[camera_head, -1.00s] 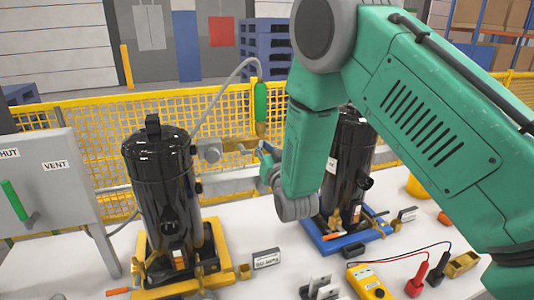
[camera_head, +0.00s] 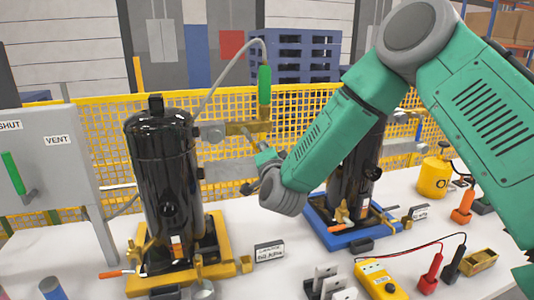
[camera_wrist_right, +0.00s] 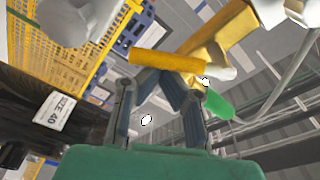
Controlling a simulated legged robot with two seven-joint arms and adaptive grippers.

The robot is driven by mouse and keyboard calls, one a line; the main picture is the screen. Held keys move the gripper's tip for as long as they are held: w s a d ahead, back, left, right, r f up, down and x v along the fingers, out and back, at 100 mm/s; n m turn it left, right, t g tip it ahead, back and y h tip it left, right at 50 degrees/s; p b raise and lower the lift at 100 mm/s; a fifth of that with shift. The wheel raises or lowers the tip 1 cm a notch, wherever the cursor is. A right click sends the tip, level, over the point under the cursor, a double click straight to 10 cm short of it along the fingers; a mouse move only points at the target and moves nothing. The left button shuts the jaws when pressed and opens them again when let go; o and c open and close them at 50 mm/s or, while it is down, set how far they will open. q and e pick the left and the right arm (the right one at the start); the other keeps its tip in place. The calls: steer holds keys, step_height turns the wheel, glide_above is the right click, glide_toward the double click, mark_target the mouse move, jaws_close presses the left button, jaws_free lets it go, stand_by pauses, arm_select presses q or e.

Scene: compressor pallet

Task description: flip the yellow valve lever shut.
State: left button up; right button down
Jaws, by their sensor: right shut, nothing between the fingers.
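The brass-yellow valve (camera_head: 236,128) sits on the pipe between the two black compressor tanks in the head view, below a green hose grip (camera_head: 264,86). My right gripper (camera_head: 252,138) is just below the valve, its fingers small and partly lost against the yellow fence. In the right wrist view the yellow lever (camera_wrist_right: 165,60) is a bar crossing just beyond my right fingertips (camera_wrist_right: 157,84). The yellow valve body (camera_wrist_right: 215,45) is to its right. My right fingers are shut and hold nothing. Whether they touch the lever I cannot tell. My left gripper is out of view.
The left tank (camera_head: 163,165) and the right tank (camera_head: 352,185), partly behind my forearm, stand on yellow and blue bases. A yellow mesh fence (camera_head: 100,125) runs behind. A yellow meter (camera_head: 375,282) lies at the front. A grey panel (camera_head: 45,165) is at left.

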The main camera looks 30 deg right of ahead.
steer(key=shift+w+a+f+m+g+b, duration=0.15)
steer(key=shift+a+f+m+b, duration=0.2)
steer(key=shift+m+b, duration=0.55)
steer(key=shift+w+a+f+m+g+b, duration=0.15)
steer(key=shift+a+m+b, duration=0.4)
steer(key=shift+m, duration=0.6)
steer(key=shift+a+f+m+g+b, duration=0.2)
steer(key=shift+a+f+m+b, duration=0.15)
steer(key=shift+m+b, duration=0.6)
steer(key=shift+d, duration=0.1)
